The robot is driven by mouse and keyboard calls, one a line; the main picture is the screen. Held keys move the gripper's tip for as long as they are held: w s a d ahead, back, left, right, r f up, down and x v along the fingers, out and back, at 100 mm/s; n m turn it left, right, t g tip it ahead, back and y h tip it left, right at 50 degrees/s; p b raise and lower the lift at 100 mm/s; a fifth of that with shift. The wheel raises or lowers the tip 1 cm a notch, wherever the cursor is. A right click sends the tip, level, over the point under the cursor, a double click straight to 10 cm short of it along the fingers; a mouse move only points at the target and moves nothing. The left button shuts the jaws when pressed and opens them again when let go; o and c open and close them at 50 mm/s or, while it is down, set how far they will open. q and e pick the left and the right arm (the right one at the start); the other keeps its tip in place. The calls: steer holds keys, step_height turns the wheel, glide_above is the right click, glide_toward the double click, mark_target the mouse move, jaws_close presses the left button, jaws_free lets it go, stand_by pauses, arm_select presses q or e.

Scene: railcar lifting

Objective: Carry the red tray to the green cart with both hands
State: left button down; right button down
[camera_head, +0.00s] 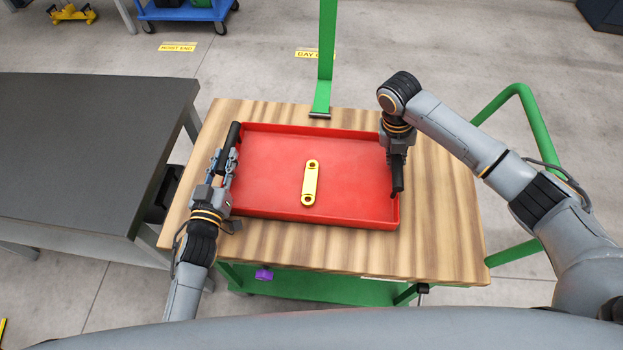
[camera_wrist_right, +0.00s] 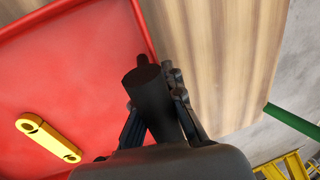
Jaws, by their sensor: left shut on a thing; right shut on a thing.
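The red tray (camera_head: 350,212) is over the wooden top (camera_head: 440,240) of the green cart (camera_head: 300,285) and looks level; I cannot tell whether a small gap lies under it. A yellow link-shaped part (camera_head: 310,183) with a hole at each end lies in the tray; it also shows in the right wrist view (camera_wrist_right: 48,138). My left gripper (camera_head: 229,160) is shut on the black handle at the tray's left side. My right gripper (camera_head: 397,172) is shut on the black handle (camera_wrist_right: 143,88) at the right side, seen between its fingers in the right wrist view.
A dark grey table (camera_head: 90,150) stands close to the cart's left. A green post (camera_head: 326,60) rises at the cart's far edge, and a green rail (camera_head: 530,120) curves at the right. A blue trolley (camera_head: 185,10) stands farther back. Bare wood shows around the tray.

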arm_select(q)
steer(key=c, duration=1.4)
jaws_free()
steer(key=shift+f, duration=0.2)
steer(key=shift+c, duration=0.2)
arm_select(e)
steer(key=c, duration=1.8)
jaws_free()
steer(key=shift+a, duration=0.1)
arm_select(q)
steer(key=o, duration=0.3)
steer(key=shift+d, duration=0.1)
arm_select(e)
steer(key=o, duration=0.3)
arm_select(q)
steer(key=shift+s+r, duration=0.1)
steer(key=shift+r, duration=0.05)
